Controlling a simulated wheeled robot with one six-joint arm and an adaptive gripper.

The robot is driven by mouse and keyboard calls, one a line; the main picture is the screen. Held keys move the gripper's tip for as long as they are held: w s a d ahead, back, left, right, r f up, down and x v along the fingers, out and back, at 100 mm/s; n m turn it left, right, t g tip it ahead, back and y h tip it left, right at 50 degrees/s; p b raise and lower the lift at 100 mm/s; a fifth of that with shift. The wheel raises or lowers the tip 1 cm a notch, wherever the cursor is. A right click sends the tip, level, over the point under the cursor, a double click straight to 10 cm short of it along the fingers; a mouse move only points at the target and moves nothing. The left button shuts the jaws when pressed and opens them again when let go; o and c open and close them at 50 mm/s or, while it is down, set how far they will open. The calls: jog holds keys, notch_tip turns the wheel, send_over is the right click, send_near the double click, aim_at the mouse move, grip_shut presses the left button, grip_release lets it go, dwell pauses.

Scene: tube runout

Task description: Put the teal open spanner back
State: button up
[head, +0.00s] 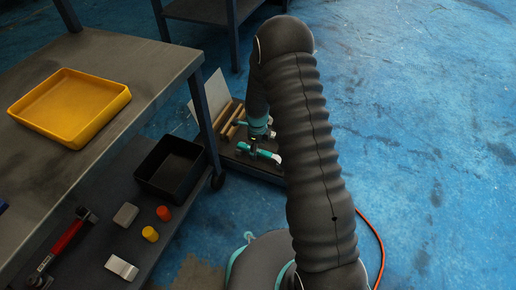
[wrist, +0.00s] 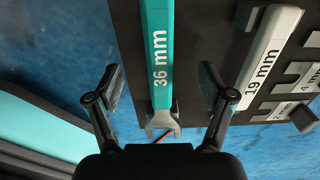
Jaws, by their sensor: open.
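The teal open spanner (wrist: 158,60), marked 36 mm, lies along a dark panel (wrist: 205,40) in the wrist view. Its grey open jaw (wrist: 162,122) points toward my palm, near the panel's lower edge. My gripper (wrist: 160,84) is open, with one finger on each side of the spanner and visible gaps to both. The spanner's far end is cut off by the top of the wrist view. In the head view a small teal bar with a pale end (head: 264,154), likely this spanner, shows below my wrist, partly behind my arm.
A pale 19 mm spanner (wrist: 268,58) and labelled grey holders (wrist: 297,76) sit right of my gripper. In the head view, a workbench (head: 150,60) with a yellow tray (head: 70,138) stands left. Blue floor lies open right.

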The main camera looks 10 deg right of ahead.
jog(key=shift+r+p, duration=1.65)
jog(key=shift+r, duration=1.4)
notch_tip(320, 180, up, 12)
jog(key=shift+a, duration=0.15)
